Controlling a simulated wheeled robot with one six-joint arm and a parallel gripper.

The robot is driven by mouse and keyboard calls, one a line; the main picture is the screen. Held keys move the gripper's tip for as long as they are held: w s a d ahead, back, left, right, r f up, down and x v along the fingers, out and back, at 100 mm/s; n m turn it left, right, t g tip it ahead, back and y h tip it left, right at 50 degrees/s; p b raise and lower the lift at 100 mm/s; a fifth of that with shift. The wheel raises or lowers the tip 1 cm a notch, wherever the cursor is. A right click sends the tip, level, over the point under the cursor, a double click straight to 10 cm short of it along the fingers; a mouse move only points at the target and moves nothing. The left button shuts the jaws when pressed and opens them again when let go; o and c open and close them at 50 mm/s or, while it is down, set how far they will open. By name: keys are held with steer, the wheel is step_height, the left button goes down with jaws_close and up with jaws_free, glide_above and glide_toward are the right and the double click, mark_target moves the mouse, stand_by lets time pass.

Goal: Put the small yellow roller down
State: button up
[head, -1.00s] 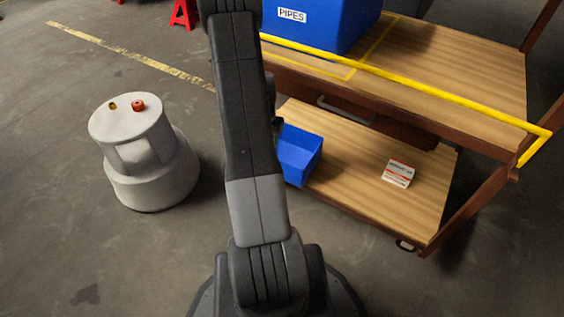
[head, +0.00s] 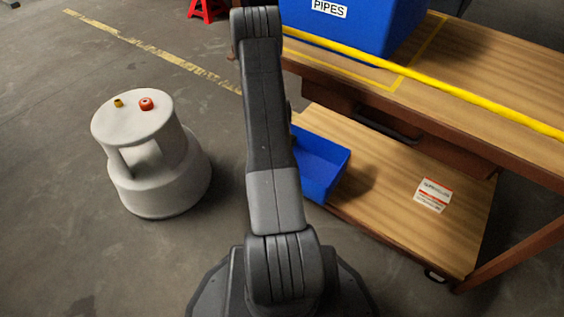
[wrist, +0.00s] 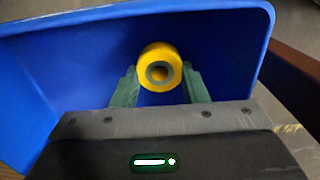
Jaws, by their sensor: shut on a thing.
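The small yellow roller (wrist: 147,57), with a grey inner ring around a hole, shows end-on in the wrist view. My gripper (wrist: 160,84) is shut on it, with one green finger at each side. A blue container's wall (wrist: 75,75) surrounds the roller on its left, far and right sides in the wrist view. I cannot tell whether the roller touches it. In the head view my arm hides the gripper and the roller. A small blue bin (head: 322,165) stands on the lower wooden shelf, partly behind my arm.
A larger blue bin labelled PIPES (head: 375,28) stands on the upper shelf (head: 480,75), behind a yellow rail (head: 460,92). A red-and-white box (head: 433,194) lies on the lower shelf (head: 400,220). A grey step stool (head: 150,165) with small yellow and red pieces stands left. Floor between is clear.

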steer(key=shift+f+b, duration=0.6)
steer(key=shift+f, duration=1.2)
steer(key=shift+f, duration=0.1)
steer(key=o, duration=1)
step_height(320, 180, up, 12)
steer(key=p, duration=0.4)
steer(key=shift+p, duration=0.4)
